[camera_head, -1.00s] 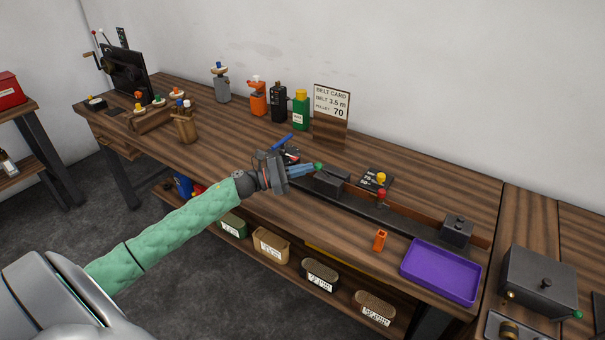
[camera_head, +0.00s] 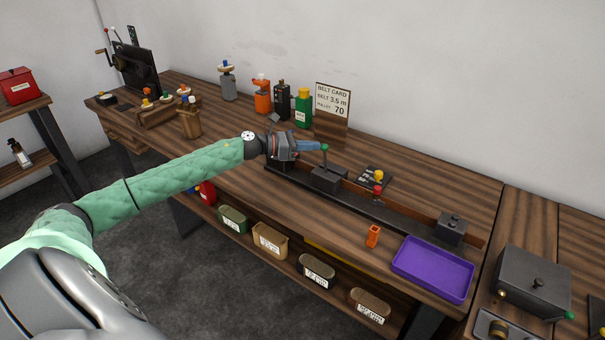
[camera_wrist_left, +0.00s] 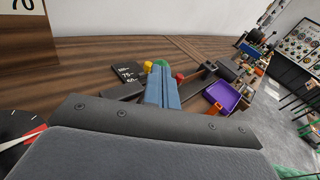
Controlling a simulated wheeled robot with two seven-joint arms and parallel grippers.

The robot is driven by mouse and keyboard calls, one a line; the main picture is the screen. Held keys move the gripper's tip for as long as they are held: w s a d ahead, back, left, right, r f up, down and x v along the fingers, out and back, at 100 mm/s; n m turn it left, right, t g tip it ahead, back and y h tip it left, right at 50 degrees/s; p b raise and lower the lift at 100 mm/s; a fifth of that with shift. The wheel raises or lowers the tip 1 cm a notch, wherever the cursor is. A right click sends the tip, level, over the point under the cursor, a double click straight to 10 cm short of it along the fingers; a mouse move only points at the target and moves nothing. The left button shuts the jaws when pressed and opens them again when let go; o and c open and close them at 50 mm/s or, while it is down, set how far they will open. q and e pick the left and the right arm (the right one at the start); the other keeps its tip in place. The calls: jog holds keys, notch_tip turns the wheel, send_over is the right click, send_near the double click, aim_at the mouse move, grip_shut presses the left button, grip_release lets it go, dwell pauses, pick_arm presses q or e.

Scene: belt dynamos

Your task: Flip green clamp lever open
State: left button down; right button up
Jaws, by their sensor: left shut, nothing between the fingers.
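The clamp lever's green knob (camera_head: 324,147) sits on a thin rod that stands roughly upright from the dark clamp block (camera_head: 328,178) on the rail. My left gripper (camera_head: 317,146) has its blue fingers shut and empty, with the tips right beside the knob on its left. They look in contact or nearly so; I cannot tell which. In the left wrist view, the green knob (camera_wrist_left: 161,63) shows just beyond the tips of the shut fingers (camera_wrist_left: 160,70), which partly cover it. My right gripper is not in view.
The dark rail (camera_head: 400,222) runs along the bench to an end block (camera_head: 452,228). A red-knobbed post (camera_head: 378,190), an orange piece (camera_head: 373,236) and a purple tray (camera_head: 433,268) lie to the right. The belt card (camera_head: 332,105) and bottles stand behind.

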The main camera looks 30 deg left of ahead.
pick_arm(q)
jog(key=shift+n+g+y, duration=0.6)
jog(key=shift+n+g, duration=0.2)
jog(key=shift+g, duration=0.1)
jog(key=w, duration=0.2)
jog(key=w+r+p, duration=0.1)
jog(key=w, duration=0.1)
jog(key=shift+w+d, duration=0.1)
jog(key=shift+w, duration=0.15)
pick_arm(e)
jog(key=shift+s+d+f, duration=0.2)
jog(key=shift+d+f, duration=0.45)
pick_arm(q)
jog(key=w+r+b+v, duration=0.1)
jog(key=b+v, duration=0.5)
jog(key=v, duration=0.7)
jog(key=shift+a+r+b, duration=0.35)
jog(key=shift+a+r, duration=0.05)
jog(key=shift+r, duration=0.2)
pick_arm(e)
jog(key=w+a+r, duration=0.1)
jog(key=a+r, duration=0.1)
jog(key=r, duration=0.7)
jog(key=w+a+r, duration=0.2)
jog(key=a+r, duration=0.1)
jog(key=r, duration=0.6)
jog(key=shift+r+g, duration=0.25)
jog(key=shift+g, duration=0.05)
